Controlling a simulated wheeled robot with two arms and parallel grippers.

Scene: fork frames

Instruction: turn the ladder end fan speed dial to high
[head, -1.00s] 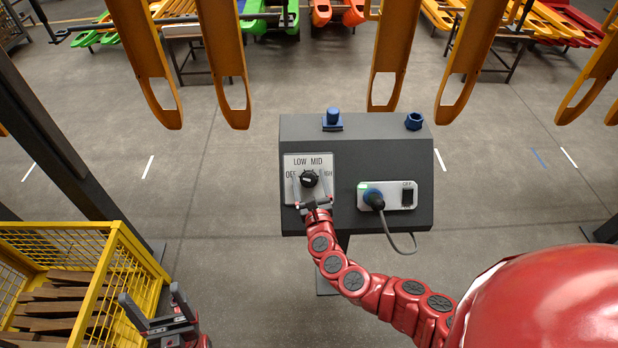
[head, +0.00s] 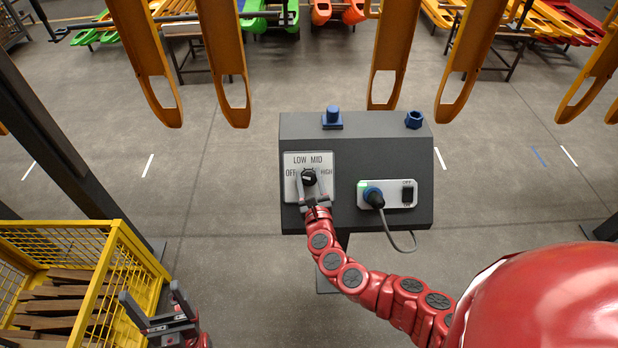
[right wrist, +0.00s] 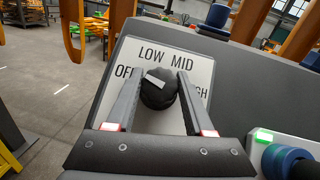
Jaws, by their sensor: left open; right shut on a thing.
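The fan speed dial (head: 309,178) is a black knob with a white mark, on a white plate (head: 291,194) lettered OFF, LOW, MID and HIGH. The plate is on the left of a dark grey console face. My right gripper (head: 311,180) is shut on the dial, one finger on each side. In the right wrist view the dial (right wrist: 160,94) sits between the two fingers, and its mark lies to the upper left, on the OFF and LOW side. A finger partly covers HIGH there. My left gripper (head: 152,292) is open and empty at the lower left.
The console (head: 355,155) also carries a blue plug (head: 373,197) with a cable, a black switch (head: 407,195) and two blue fittings on top. A yellow crate (head: 118,268) with brown pieces stands lower left. Orange hanging frames (head: 235,90) are beyond the console.

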